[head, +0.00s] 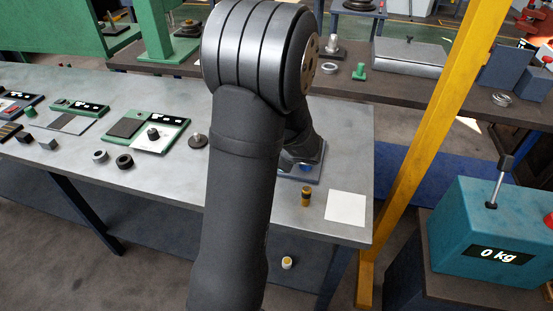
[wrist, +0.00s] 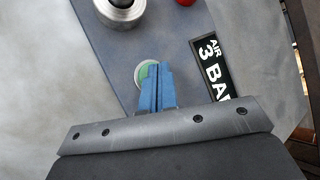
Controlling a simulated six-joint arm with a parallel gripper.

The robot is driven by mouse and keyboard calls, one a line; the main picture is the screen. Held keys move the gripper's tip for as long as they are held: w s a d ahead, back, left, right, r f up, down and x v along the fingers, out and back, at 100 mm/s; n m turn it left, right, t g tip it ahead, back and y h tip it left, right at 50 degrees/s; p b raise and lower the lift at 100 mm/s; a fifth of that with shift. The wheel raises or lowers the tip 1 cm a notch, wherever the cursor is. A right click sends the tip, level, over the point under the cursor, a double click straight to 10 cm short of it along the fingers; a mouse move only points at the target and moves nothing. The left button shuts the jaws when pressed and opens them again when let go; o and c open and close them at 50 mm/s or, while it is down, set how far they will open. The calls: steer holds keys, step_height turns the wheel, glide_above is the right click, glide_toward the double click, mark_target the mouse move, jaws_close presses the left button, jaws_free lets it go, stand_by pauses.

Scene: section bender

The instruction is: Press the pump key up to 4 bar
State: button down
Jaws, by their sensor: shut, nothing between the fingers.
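The pump panel is a blue-grey plate (wrist: 185,45) that fills the middle of the wrist view. A round green key with a pale rim (wrist: 141,72) sits on it, partly hidden behind my fingers. I take this to be the pump key; no label on it can be read. A black display (wrist: 211,65) beside it reads "AIR 3 BAR", its last letter cut off. My gripper (wrist: 157,70) has blue fingers, shut and empty, with the tips over the key. I cannot tell whether they touch it. In the head view the panel (head: 315,178) is mostly hidden under my wrist.
A silver knob with a dark centre (wrist: 120,8) and a red button (wrist: 186,2) sit farther up the panel. A yellow-and-black cylinder (head: 306,196) and a white square (head: 347,206) lie near the panel. A yellow post (head: 430,125) stands right of the bench.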

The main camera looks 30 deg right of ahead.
steer(key=shift+f, duration=0.3)
stand_by(0.5)
steer(key=shift+r, duration=0.85)
steer(key=shift+r, duration=0.1)
steer(key=shift+r, duration=2.4)
steer(key=shift+f, duration=0.1)
step_height(320, 180, up, 4)
